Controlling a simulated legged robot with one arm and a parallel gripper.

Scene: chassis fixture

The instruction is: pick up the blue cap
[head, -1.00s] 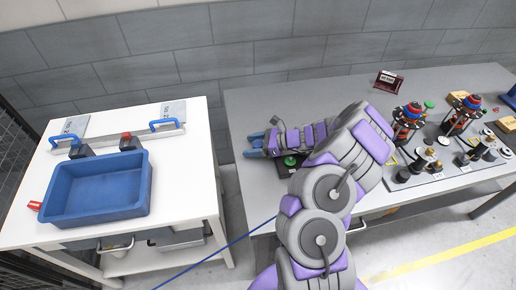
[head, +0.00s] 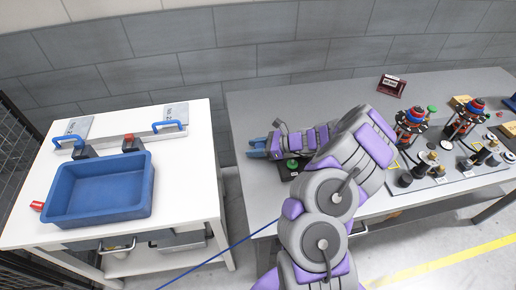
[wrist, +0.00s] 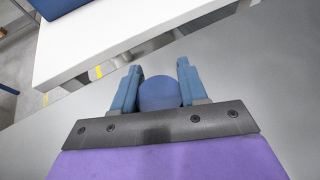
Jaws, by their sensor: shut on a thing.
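The blue cap (wrist: 160,93) sits between the two blue fingers of my gripper (wrist: 160,86) in the wrist view. It looks round and smooth, and the fingers are shut on it. In the head view my gripper (head: 262,148) is at the left end of the grey table, pointing left towards the gap between the tables. The cap cannot be made out there. The wrist view shows grey table surface around the gripper; whether the cap touches it I cannot tell.
A white table (head: 184,185) at left bears a blue bin (head: 98,190) and a rail with blue handles (head: 125,137). A gap separates it from the grey table (head: 330,90). Fixtures with red and blue tops (head: 412,118) and a small dark sign (head: 391,85) stand farther right.

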